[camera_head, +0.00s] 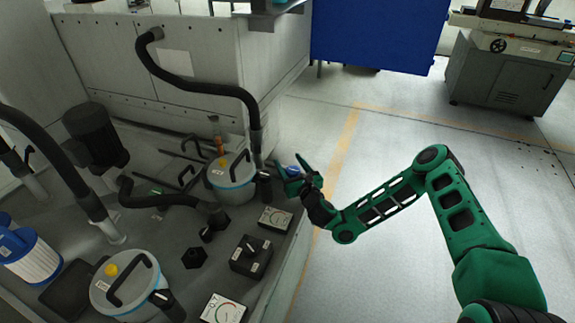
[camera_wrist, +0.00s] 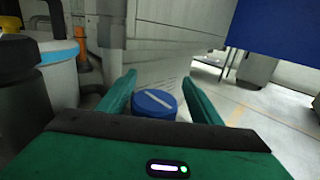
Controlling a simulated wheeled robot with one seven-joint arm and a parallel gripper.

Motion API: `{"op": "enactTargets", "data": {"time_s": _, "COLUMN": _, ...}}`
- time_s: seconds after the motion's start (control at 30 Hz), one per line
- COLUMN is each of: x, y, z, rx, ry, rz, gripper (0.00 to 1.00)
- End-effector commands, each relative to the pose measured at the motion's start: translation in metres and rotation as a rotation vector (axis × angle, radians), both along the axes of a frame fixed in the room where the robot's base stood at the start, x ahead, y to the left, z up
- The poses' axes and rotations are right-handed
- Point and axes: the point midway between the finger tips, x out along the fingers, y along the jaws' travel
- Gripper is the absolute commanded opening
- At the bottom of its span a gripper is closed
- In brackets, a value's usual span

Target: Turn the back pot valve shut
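The back pot (camera_head: 232,180) is a grey lidded pot with a blue band and a black handle, standing at the bench's right edge; part of it shows at the left of the wrist view (camera_wrist: 62,75). Its valve appears to be the blue round knob (camera_wrist: 153,104) with a white line across its face, lying at a slant. The knob also shows in the head view (camera_head: 292,171), just right of the pot. My gripper (camera_wrist: 160,80) is open, with one green finger on each side of the knob. Contact cannot be told. In the head view, my gripper (camera_head: 293,169) partly hides the knob.
A second pot (camera_head: 128,285) stands at the front of the bench. A black hose (camera_head: 205,88) arches behind the back pot.

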Motion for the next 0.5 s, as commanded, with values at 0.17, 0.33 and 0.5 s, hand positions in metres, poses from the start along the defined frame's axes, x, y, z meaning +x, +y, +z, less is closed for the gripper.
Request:
{"op": "enactTargets", "data": {"time_s": 0.17, "x": -0.002, "y": 0.001, "z": -0.001, "rx": 0.001, "ry": 0.001, "rz": 0.004, "gripper": 0.59}}
{"op": "enactTargets", "data": {"time_s": 0.33, "x": -0.013, "y": -0.003, "z": -0.002, "rx": 0.002, "ry": 0.005, "rz": 0.006, "gripper": 0.59}}
{"op": "enactTargets", "data": {"time_s": 0.5, "x": -0.032, "y": -0.013, "z": -0.004, "rx": 0.004, "ry": 0.011, "rz": 0.002, "gripper": 0.59}}
